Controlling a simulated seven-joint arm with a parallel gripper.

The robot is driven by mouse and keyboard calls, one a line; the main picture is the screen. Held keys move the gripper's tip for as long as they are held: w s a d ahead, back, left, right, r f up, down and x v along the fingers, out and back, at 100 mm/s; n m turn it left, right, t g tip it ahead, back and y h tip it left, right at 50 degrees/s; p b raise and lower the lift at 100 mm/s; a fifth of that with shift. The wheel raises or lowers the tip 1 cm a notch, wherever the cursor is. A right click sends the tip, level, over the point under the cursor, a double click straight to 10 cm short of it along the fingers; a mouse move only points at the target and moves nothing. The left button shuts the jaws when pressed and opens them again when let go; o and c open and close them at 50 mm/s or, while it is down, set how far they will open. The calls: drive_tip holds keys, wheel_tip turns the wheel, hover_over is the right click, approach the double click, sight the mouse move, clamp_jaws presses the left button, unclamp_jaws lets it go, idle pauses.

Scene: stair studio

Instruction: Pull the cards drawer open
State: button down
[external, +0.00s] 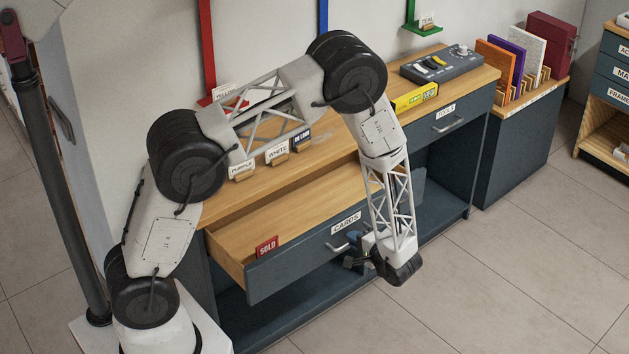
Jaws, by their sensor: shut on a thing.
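The cards drawer (290,272) has a dark blue-grey front with a white "CARDS" label and wooden sides. It stands pulled out from the desk, and its wooden inside shows. Its metal handle (338,247) is on the front below the label. My gripper (354,257) is at the right end of this handle, low in front of the drawer, and is shut on it. My fingertips are small here and partly hidden by the wrist. A red "SOLD" card (266,246) stands at the drawer's left end.
The wooden desk top (330,160) carries small label signs, a yellow box (414,97) and a grey control panel (440,63). The tools drawer (446,129) at the right is shut. The tiled floor (480,290) in front is clear.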

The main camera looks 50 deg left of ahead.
drive_tip(key=c, duration=1.2)
unclamp_jaws()
drive_tip(key=shift+d, duration=0.15)
drive_tip(key=v, duration=0.7)
drive_tip(key=shift+d, duration=0.3)
drive_tip(key=shift+r, duration=0.1)
